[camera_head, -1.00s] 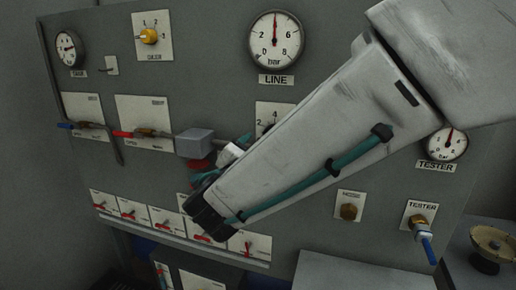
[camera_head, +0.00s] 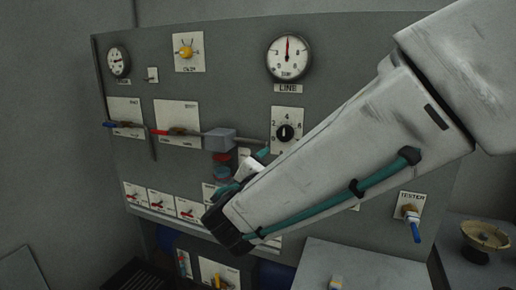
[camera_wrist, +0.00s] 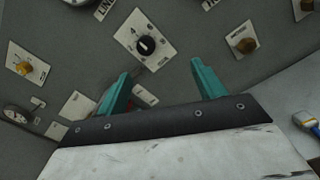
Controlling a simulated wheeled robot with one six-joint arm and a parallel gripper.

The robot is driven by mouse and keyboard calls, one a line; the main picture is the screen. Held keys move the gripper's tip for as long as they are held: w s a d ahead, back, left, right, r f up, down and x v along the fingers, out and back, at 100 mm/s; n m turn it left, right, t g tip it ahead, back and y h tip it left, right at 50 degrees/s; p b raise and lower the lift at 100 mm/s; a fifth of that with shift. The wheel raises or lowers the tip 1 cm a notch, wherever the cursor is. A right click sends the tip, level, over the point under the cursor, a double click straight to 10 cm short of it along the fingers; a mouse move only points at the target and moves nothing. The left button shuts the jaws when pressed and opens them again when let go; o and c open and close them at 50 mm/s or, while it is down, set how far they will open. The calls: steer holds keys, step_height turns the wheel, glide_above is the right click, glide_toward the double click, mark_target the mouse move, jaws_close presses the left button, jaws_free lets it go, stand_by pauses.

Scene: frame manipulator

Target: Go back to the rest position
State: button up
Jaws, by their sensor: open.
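My gripper (camera_wrist: 158,88) shows in the wrist view as two teal fingers spread apart with nothing between them. Beyond them is the grey panel, with a black selector knob (camera_wrist: 146,45) on a white plate. In the head view my arm reaches in from the upper right across the panel (camera_head: 235,100). The fingers are mostly hidden behind my wrist there; a bit of teal shows near the grey box. The black selector knob (camera_head: 285,132) is just above my forearm in that view.
The panel carries a LINE gauge (camera_head: 289,56), a yellow knob (camera_head: 187,53), a blue lever (camera_head: 120,125), a red lever (camera_head: 172,131), a grey box (camera_head: 219,139) and a row of red switches (camera_head: 160,202). A blue-handled tester valve (camera_head: 414,228) and a round dish (camera_head: 484,237) are at the right.

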steer(key=s+d+f+m+g+h, duration=0.1)
steer(key=s+d+f+m+g, duration=0.3)
steer(key=s+d+m+g, duration=0.3)
steer(key=s+d+f+m+g+h, duration=0.1)
steer(key=s+d+f+m+g, duration=0.4)
steer(key=d, duration=0.4)
steer(key=s+d+r+m+g+y, duration=0.1)
steer(key=s+d+m+y, duration=0.2)
steer(key=s+m, duration=0.3)
steer(key=s+d+r+m+g+y, duration=0.1)
steer(key=s+m+y, duration=0.4)
steer(key=s, duration=0.5)
steer(key=shift+s+d+m+g+y, duration=0.4)
steer(key=shift+d+m+g, duration=0.2)
steer(key=shift+d+m, duration=0.55)
